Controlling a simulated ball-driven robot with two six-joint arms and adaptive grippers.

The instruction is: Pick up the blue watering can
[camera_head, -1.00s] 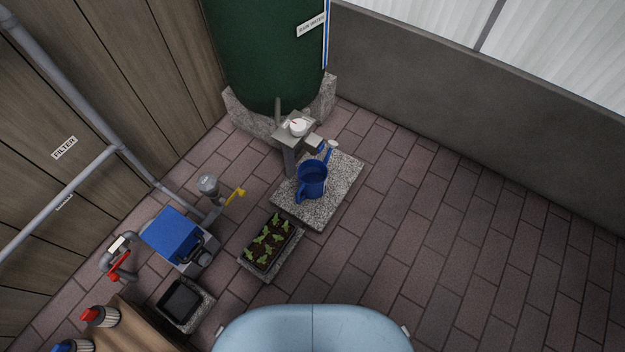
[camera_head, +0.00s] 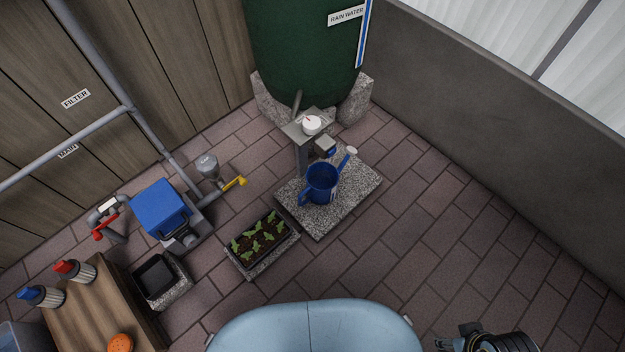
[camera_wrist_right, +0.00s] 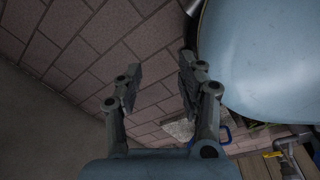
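The blue watering can (camera_head: 321,184) stands upright on a speckled stone slab (camera_head: 347,206), below the outlet of a grey tap post (camera_head: 304,157). Its spout points up and right to a pale rose; its handle is at the lower left. In the right wrist view a small blue curved part (camera_wrist_right: 225,134) shows behind a finger. My right gripper (camera_wrist_right: 158,82) is open and empty in that view, with floor behind its fingers. In the head view, part of my right arm shows at the bottom right, well away from the can. My left gripper is not in view.
A green rain-water tank (camera_head: 305,45) stands on stone blocks behind the post. A seedling tray (camera_head: 262,245), a blue pump box (camera_head: 161,207) and a wooden table (camera_head: 95,305) are to the left. A grey wall (camera_head: 480,130) bounds the right. The paved floor between is clear.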

